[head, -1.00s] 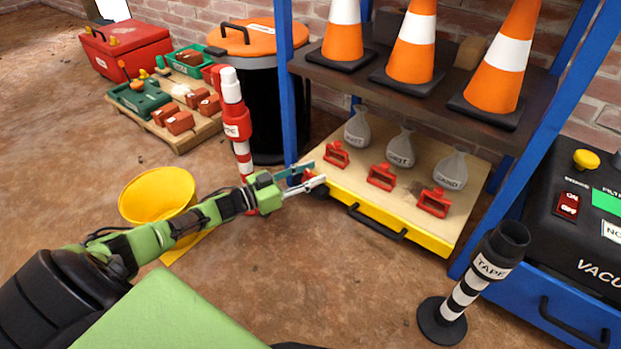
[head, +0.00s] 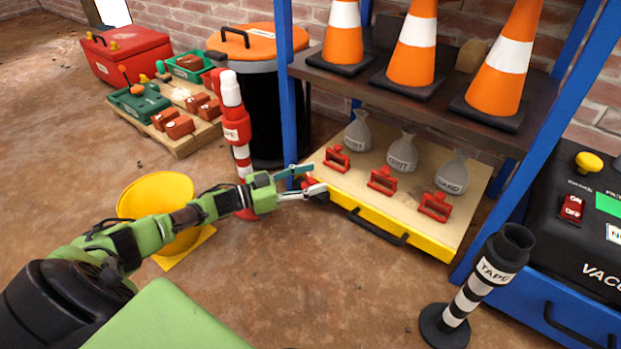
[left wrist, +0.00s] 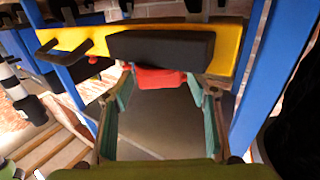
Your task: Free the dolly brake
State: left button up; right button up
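The dolly (head: 340,195) is a low wooden platform with a yellow front edge, under the blue-framed shelf. A small red part (head: 309,181), seemingly the brake pedal, is at its front left corner, partly hidden by my left gripper (head: 317,178). A black wheel is partly visible beside it. In the left wrist view the red pedal (left wrist: 158,77) lies between and just beyond the open fingertips (left wrist: 158,88). I cannot tell whether either finger touches it. My right gripper is not in view.
Sandbags (head: 403,152) and red clamps (head: 382,181) sit on the dolly, with a black handle (head: 377,227) in front. A black-white tape post (head: 468,297) stands right. Floor before the dolly is clear.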

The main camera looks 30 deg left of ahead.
aim_at(310, 178)
pick_arm(q)
notch_tip(310, 178, up, 10)
dwell(0.7)
